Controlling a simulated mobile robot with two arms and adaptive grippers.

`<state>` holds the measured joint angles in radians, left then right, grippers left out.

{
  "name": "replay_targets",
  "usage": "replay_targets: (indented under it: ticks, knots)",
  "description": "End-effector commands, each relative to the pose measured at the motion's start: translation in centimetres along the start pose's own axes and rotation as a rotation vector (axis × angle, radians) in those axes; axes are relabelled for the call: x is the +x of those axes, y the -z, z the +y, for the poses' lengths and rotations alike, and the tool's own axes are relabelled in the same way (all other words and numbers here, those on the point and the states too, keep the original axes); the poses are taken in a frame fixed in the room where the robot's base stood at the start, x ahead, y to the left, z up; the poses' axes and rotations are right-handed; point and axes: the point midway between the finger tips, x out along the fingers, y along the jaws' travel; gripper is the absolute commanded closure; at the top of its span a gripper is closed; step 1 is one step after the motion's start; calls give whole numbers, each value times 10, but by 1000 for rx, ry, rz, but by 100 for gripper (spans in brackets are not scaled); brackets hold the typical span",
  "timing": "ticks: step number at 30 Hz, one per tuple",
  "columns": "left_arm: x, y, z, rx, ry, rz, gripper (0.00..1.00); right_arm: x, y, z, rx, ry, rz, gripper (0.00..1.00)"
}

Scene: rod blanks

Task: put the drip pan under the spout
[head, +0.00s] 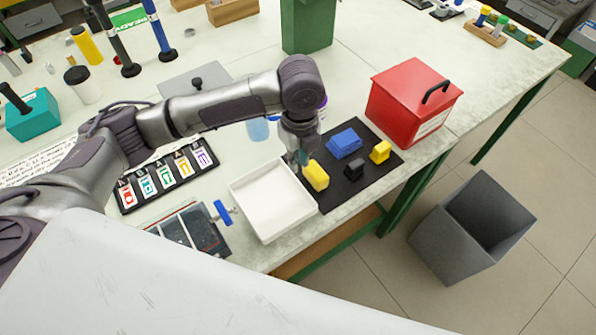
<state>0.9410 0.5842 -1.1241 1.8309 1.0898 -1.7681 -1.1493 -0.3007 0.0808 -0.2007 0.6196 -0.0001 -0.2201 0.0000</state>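The white, shallow, square pan (270,203), which looks like the drip pan, lies at the table's front edge in the head view. It looks empty. My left gripper (297,160) points down at the pan's far right corner, beside the black mat. Its fingertips are small and partly hidden, so I cannot tell whether they are open or touch the pan's rim. I cannot make out a spout for certain. My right gripper is not in view.
The black mat (353,188) right of the pan carries a blue block (345,143), yellow blocks (316,176) and a black block (354,169). A red box (412,100) stands behind it. A grey bin (473,228) is on the floor. A card rack (167,177) lies left.

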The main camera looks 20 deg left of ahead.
Motion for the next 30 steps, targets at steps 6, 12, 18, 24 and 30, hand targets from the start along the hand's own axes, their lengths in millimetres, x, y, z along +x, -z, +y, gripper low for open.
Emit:
replay_targets:
  ticks: [6, 12, 18, 24, 30]
  knots:
    - [-36, 0, -1, 0, 1, 0, 83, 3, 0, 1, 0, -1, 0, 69]
    - [-48, 0, 0, 0, 0, 0, 83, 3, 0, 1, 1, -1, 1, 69]
    - [-48, 0, 0, 0, -1, 1, 83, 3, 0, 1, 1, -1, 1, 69]
    - [-48, 0, 0, 0, -1, 0, 83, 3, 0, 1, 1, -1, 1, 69]
    - [-48, 0, 0, 0, -1, 1, 83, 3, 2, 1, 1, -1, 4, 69]
